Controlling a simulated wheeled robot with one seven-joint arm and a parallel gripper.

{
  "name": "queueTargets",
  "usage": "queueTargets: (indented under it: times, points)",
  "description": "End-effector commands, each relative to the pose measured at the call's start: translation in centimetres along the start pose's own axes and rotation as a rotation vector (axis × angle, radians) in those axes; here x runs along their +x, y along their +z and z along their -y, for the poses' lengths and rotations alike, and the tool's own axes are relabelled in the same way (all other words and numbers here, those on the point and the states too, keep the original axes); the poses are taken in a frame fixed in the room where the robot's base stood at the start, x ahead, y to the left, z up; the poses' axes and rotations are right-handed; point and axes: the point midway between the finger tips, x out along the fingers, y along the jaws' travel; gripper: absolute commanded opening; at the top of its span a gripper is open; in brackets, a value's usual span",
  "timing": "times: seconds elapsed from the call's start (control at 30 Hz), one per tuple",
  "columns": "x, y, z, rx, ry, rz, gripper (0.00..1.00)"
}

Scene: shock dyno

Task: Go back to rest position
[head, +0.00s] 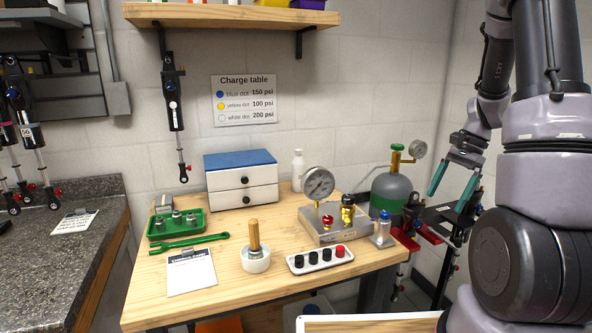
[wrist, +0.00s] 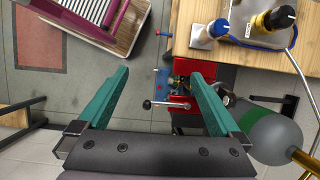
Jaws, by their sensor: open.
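In the wrist view my gripper (wrist: 160,90) points down past the bench edge. A red vise (wrist: 186,85) with a lever handle lies beyond and below the fingertips. The cylinder also shows at the lower right of the wrist view (wrist: 270,135). No held object is visible.
The wooden workbench (head: 215,263) carries a gauge block (head: 335,228), a blue-topped drawer box (head: 240,180), a green tray (head: 175,229), a green wrench (head: 188,243) and a white cap tray (head: 320,260). Grey floor (wrist: 110,70) shows below.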

Motion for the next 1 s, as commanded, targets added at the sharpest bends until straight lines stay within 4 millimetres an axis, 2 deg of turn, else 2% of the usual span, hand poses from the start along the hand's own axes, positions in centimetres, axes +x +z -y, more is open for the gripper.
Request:
queueTargets:
  times: [0.27, 0.47, 0.57, 0.77, 1.0]
  points:
    - [-2.2, 2.5, 0.5, -0.084, -0.042, -0.042, 1.00]
    - [-4.7, 5.5, 0.8, -0.183, -0.088, -0.093, 1.00]
    - [-6.2, 7.6, 0.8, -0.251, -0.120, -0.132, 1.00]
    - [-10.1, 13.6, -0.2, -0.451, -0.206, -0.255, 1.00]
    - [-13.5, 20.4, -3.0, -0.697, -0.305, -0.441, 1.00]
